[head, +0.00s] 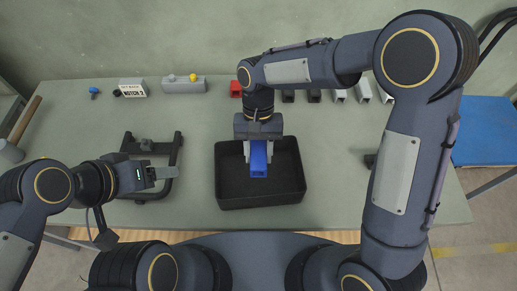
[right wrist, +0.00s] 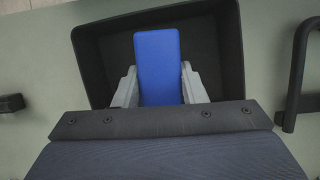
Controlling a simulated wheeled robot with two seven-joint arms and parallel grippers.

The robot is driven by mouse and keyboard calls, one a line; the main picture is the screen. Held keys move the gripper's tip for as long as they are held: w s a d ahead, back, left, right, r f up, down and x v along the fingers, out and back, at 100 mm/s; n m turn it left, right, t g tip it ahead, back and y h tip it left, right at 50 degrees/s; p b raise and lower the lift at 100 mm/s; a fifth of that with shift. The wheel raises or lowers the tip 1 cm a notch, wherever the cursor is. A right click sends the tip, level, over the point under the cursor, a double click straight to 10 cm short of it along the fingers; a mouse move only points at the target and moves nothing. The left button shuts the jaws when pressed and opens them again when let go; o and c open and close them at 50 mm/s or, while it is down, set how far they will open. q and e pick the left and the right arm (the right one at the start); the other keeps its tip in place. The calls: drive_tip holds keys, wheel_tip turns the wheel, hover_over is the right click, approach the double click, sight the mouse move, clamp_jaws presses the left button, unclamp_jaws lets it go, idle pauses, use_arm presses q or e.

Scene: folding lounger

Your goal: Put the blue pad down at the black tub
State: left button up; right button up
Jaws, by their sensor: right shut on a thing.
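The blue pad (head: 259,158) is held in my right gripper (head: 259,145), which is shut on it. In the head view the pad appears over the open black tub (head: 262,200), near the tub's back half. In the right wrist view the blue pad (right wrist: 157,65) sits between the two grey fingers, with the black tub (right wrist: 235,50) around and behind it. I cannot tell whether the pad touches the tub floor. My left gripper (head: 165,173) is at the left over a dark frame; its fingers are small and their gap is unclear.
The dark folding frame (head: 172,185) lies left of the tub. Along the back of the table stand a sign reading "NOTCH 2" (head: 131,88), a grey block (head: 184,86) with a yellow knob, a red block (head: 236,89) and several small blocks. A hammer lies at the far left.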

sight(258, 142)
drive_tip(key=shift+f+b, duration=3.15)
drive_tip(key=shift+f, duration=1.65)
drive_tip(key=o, duration=1.4)
drive_tip(key=shift+c, duration=0.2)
drive_tip(key=v, duration=0.6)
drive_tip(key=shift+w+r, duration=0.2)
drive_tip(key=shift+r, duration=0.05)
drive_tip(key=shift+w+r, duration=0.2)
drive_tip(key=shift+r, duration=0.4)
drive_tip(key=shift+d, duration=0.1)
